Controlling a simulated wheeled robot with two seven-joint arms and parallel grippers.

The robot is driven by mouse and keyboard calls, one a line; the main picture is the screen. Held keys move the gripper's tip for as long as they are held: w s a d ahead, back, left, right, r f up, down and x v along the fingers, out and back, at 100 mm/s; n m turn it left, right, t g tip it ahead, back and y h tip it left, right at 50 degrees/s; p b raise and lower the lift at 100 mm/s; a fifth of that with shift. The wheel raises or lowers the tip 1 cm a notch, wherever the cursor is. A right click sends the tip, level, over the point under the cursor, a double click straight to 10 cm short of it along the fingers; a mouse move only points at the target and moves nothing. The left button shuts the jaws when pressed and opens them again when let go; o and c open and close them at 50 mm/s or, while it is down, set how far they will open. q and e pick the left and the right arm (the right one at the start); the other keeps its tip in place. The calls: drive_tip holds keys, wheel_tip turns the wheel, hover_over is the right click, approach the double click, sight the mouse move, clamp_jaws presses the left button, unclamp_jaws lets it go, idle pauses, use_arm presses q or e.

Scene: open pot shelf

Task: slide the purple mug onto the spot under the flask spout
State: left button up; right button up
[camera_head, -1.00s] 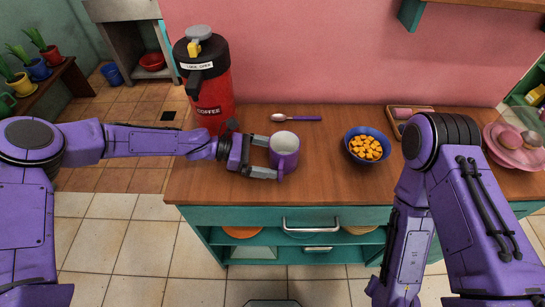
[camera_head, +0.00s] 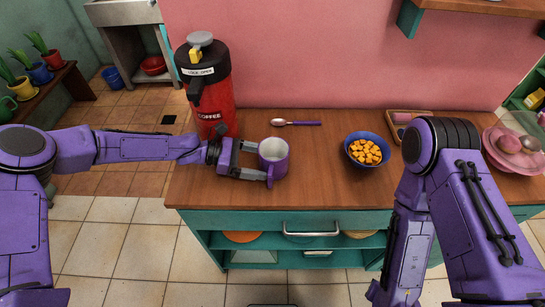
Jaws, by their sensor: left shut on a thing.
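The purple mug (camera_head: 275,158) stands upright on the wooden counter, with its pale inside showing. My left gripper (camera_head: 262,161) comes in from the left and is shut on the mug, with its fingers along the mug's sides. The red flask (camera_head: 212,105), marked COFFEE, stands at the counter's left end with a black top, a yellow part and a grey knob. Its spout (camera_head: 197,88) points toward the front, left of the mug. The mug is to the right of the flask and apart from it. My right gripper cannot be made out; only my right arm shows.
A spoon with a purple handle (camera_head: 296,123) lies behind the mug. A blue bowl of orange cubes (camera_head: 367,150) stands to the right. A pink plate (camera_head: 512,155) and a wooden tray (camera_head: 405,117) are further right. Bare counter (camera_head: 320,180) lies between mug and bowl.

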sight(198, 164)
use_arm(q)
drive_tip(key=shift+w+a+p, duration=0.15)
drive_tip(key=shift+w+a, duration=0.05)
drive_tip(key=shift+a, duration=1.95)
drive_tip(key=shift+w+a+p, duration=0.15)
drive_tip(key=shift+w+a, duration=0.05)
drive_tip(key=shift+a, duration=1.9)
drive_tip(key=shift+w+a+b, duration=0.2)
drive_tip(key=shift+a, duration=2)
drive_tip(key=shift+w+a+b, duration=0.15)
drive_tip(key=shift+a+b, duration=0.05)
drive_tip(key=shift+a, duration=1.95)
drive_tip(key=o, duration=0.6)
drive_tip(key=shift+a, duration=0.3)
drive_tip(key=b+v, duration=0.3)
drive_tip(key=v, duration=0.7)
drive_tip(key=shift+r, duration=0.15)
